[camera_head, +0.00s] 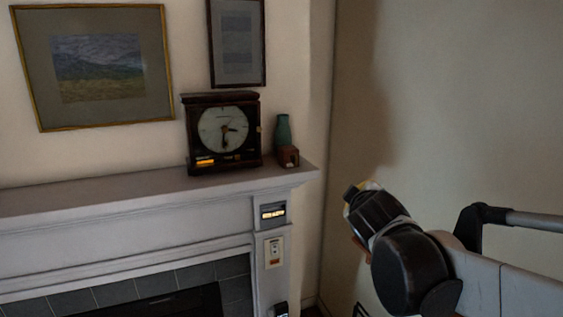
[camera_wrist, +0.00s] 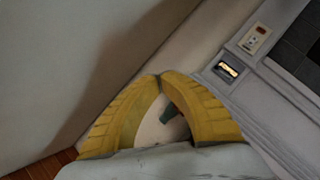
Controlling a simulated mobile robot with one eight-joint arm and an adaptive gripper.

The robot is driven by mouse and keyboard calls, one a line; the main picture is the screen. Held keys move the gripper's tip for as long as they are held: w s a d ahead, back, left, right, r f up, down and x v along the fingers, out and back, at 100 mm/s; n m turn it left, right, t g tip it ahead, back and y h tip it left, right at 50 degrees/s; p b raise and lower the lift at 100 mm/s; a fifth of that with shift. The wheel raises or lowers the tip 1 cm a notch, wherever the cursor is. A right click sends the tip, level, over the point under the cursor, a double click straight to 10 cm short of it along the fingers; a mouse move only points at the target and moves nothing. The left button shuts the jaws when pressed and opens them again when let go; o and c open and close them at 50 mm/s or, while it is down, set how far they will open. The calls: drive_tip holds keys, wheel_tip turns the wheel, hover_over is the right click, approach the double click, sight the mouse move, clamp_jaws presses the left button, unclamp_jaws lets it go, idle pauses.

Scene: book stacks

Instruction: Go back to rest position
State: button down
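My gripper (camera_wrist: 158,77) shows in the wrist view as two yellow ridged fingers that arch together, with their tips meeting. A small dark greenish shape shows in the gap behind the tips; I cannot tell what it is. In the head view my gripper (camera_head: 358,205) is at the end of my arm, right of the mantel and in front of the plain wall. Its fingers are mostly hidden there behind the black wrist. I see no object held at the fingertips.
A grey mantel (camera_head: 110,205) carries a dark clock (camera_head: 223,130), a green vase (camera_head: 283,133) and a small brown box (camera_head: 289,157). Framed pictures hang above. A small lit panel (camera_head: 272,213) is on the mantel's front; it also shows in the wrist view (camera_wrist: 229,70).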

drive_tip(key=s+f+m+g+y+b, duration=0.1)
drive_tip(key=s+f+m+g+b, duration=0.2)
drive_tip(key=s+f, duration=1)
drive_tip(key=s+f+m+g+y+b, duration=0.1)
drive_tip(key=s+f+m+g+b, duration=0.2)
drive_tip(key=s+f+m+b, duration=0.3)
drive_tip(key=s+f+b, duration=0.1)
drive_tip(key=s+f, duration=0.2)
drive_tip(key=f, duration=0.3)
drive_tip(key=s+f+b, duration=0.2)
drive_tip(key=s+f, duration=0.2)
drive_tip(key=f, duration=0.1)
drive_tip(key=shift+s+f+g, duration=0.15)
drive_tip(key=shift+f+g, duration=0.25)
drive_tip(key=shift+d, duration=0.1)
